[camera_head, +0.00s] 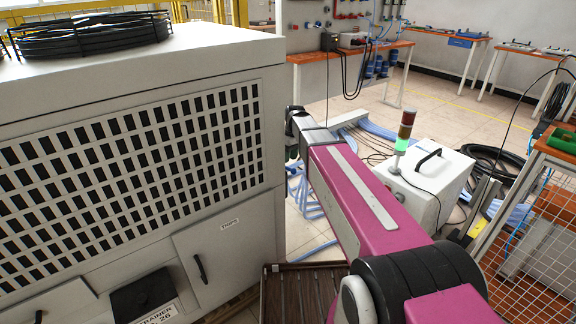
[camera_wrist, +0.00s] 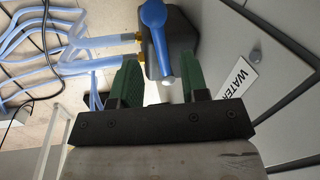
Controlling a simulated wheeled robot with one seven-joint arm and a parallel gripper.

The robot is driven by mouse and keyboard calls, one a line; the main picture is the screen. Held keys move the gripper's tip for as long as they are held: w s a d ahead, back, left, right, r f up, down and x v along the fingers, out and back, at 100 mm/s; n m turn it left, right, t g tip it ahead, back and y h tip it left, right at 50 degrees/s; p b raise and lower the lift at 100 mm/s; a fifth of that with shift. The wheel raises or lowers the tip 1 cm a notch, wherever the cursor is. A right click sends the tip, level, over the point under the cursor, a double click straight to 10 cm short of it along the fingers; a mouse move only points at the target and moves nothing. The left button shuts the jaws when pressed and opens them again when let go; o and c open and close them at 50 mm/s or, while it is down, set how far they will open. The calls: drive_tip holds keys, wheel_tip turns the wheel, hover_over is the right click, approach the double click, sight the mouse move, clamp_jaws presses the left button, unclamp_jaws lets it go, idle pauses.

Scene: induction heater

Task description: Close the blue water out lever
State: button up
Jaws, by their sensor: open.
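In the wrist view, the blue lever (camera_wrist: 160,38) has a rounded top end and a narrower arm pointing down toward my gripper. It sits on a dark block (camera_wrist: 150,65) with brass fittings and blue hoses on its left. My gripper (camera_wrist: 160,60) is open, with one green finger to the left of the lever and one to the right. The lever's lower end lies between the fingers, with gaps on both sides; contact is not visible. A white label (camera_wrist: 238,78) reading "WATER" is partly cut off by my gripper. In the head view the lever is hidden by the cabinet.
The large grey chiller cabinet (camera_head: 140,130) fills the left of the head view, close beside my arm. A white box (camera_head: 430,180) with a signal light (camera_head: 404,130) stands right of my arm. Blue hoses (camera_wrist: 35,30) lie on the floor. A wire-mesh bench (camera_head: 540,220) is at right.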

drive_tip(key=shift+s+a+f, duration=0.15)
drive_tip(key=shift+f, duration=0.85)
drive_tip(key=shift+s+a+f, duration=0.1)
drive_tip(key=shift+f, duration=0.85)
clamp_jaws()
